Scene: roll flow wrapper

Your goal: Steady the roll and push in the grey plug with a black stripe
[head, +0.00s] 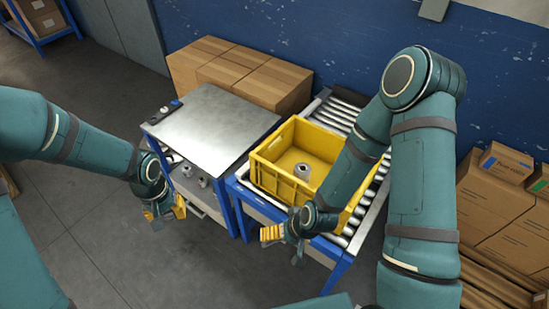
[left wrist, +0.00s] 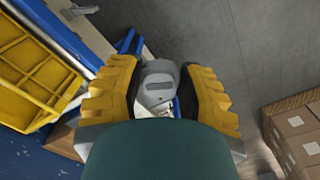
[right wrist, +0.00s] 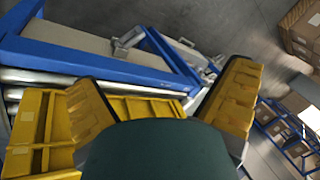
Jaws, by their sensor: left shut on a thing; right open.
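My left gripper (head: 163,215) is low, beside the steel-topped table's front left side. In the left wrist view it is shut on a grey piece with a dark stripe (left wrist: 157,88), which fits the plug; the fingers hide its sides. My right gripper (head: 283,243) is open and empty in front of the yellow crate's near corner. It also shows in the right wrist view (right wrist: 170,100). I cannot surely pick out the roll. A grey round part with a hole (head: 302,171) lies in the crate, and small grey parts (head: 203,182) sit under the tabletop.
The steel tabletop (head: 210,125) is mostly bare, with a small black holder (head: 164,112) on its left edge. The yellow crate (head: 272,180) stands on a roller conveyor (head: 345,105). Cardboard boxes (head: 270,85) stand behind the table. Open floor (head: 110,235) lies at the left.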

